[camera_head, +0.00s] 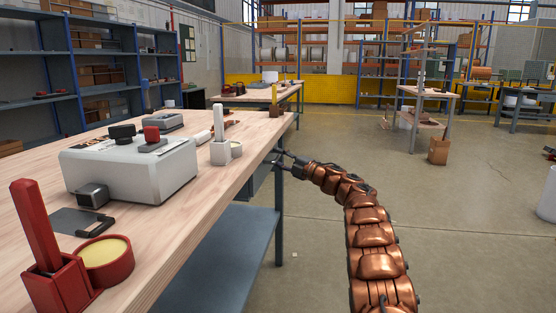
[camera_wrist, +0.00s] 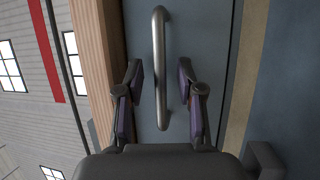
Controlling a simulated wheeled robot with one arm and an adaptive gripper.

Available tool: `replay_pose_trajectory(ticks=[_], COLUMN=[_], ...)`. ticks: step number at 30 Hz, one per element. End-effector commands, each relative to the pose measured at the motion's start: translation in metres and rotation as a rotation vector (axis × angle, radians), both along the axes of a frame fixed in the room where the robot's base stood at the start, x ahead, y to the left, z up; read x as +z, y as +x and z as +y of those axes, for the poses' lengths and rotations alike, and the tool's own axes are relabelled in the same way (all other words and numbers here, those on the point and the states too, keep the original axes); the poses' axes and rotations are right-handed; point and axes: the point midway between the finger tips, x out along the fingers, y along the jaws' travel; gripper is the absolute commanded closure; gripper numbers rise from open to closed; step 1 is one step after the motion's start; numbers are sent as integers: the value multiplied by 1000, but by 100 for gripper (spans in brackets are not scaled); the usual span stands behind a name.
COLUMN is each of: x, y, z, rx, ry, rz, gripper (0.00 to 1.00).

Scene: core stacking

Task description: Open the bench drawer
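The bench (camera_head: 228,185) has a pale wooden top and runs along the left in the head view. The drawer front (camera_wrist: 203,40) is blue-grey and fills the middle of the wrist view, under the wooden bench edge (camera_wrist: 98,60). Its metal bar handle (camera_wrist: 160,65) lies between my fingers. My gripper (camera_wrist: 160,90) is open, with one finger on each side of the handle and a gap on both sides. In the head view my gripper (camera_head: 282,160) is at the far end of the bench side. The drawer is mostly hidden there, and I cannot tell whether it stands open at all.
On the bench top stand a grey box-shaped device (camera_head: 130,165), a red holder (camera_head: 57,270) with a round pot (camera_head: 105,262), and a white holder (camera_head: 219,148). A lower shelf (camera_head: 220,255) sits under the bench. The floor (camera_head: 470,230) to the right is open.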

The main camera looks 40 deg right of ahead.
Motion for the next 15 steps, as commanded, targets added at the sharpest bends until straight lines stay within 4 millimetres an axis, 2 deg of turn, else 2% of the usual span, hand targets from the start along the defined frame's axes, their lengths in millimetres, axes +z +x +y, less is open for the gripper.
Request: replay_pose_trajectory(ticks=[13,15], x=[1,0], y=[5,5], z=[1,1], rx=[-1,-1], ry=[2,2], rz=[0,0], gripper=[63,69])
